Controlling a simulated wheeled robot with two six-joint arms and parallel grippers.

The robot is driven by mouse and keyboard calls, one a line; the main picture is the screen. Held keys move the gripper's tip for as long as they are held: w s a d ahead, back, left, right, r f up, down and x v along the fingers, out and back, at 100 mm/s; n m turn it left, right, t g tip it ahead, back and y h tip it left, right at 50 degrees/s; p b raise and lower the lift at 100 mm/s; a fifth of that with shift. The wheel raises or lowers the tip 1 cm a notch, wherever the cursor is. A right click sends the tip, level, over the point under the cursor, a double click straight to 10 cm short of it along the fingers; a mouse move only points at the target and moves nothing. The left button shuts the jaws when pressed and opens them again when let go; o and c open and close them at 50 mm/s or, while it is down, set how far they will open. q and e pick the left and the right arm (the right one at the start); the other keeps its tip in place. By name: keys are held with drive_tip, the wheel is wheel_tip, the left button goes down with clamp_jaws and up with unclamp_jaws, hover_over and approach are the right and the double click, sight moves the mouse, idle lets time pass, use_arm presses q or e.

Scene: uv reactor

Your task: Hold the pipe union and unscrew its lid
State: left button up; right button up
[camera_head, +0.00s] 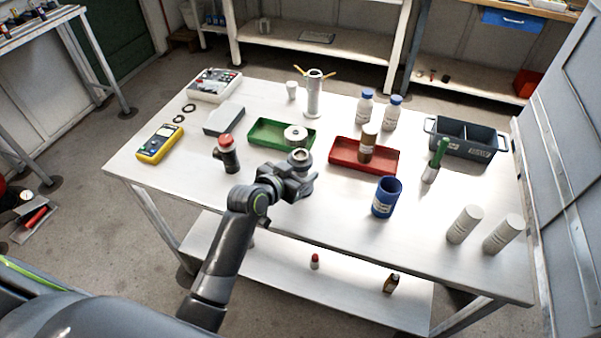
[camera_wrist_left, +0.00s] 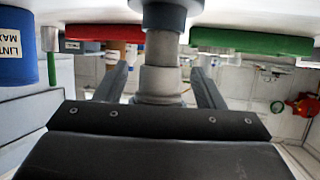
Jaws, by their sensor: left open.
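The pipe union (camera_head: 300,156) stands on the table in front of the green tray; in the head view only its round grey top shows above my gripper. In the left wrist view the pipe union (camera_wrist_left: 161,80) is a stepped grey metal cylinder with a dark collar at the picture's top; that view is upside down. My left gripper (camera_head: 300,175) reaches in from the front. Its fingers are open on either side of the union in the left wrist view (camera_wrist_left: 160,88); contact cannot be told. My right gripper is not in view.
A green tray (camera_head: 256,142) with a white disc and a red tray (camera_head: 346,168) with a brown jar lie behind. A dark red-capped fitting (camera_head: 228,155) stands left, a blue canister (camera_head: 386,198) right. The table's front edge is close.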

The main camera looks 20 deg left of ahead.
use_arm(q)
drive_tip(key=shift+w+d+f, duration=0.15)
drive_tip(key=shift+w+f, duration=0.05)
drive_tip(key=shift+w, duration=0.3)
drive_tip(key=c, duration=1.2)
drive_tip(key=shift+r, duration=0.15)
wheel_tip(320, 180, up, 10)
drive_tip(key=shift+f, duration=0.1)
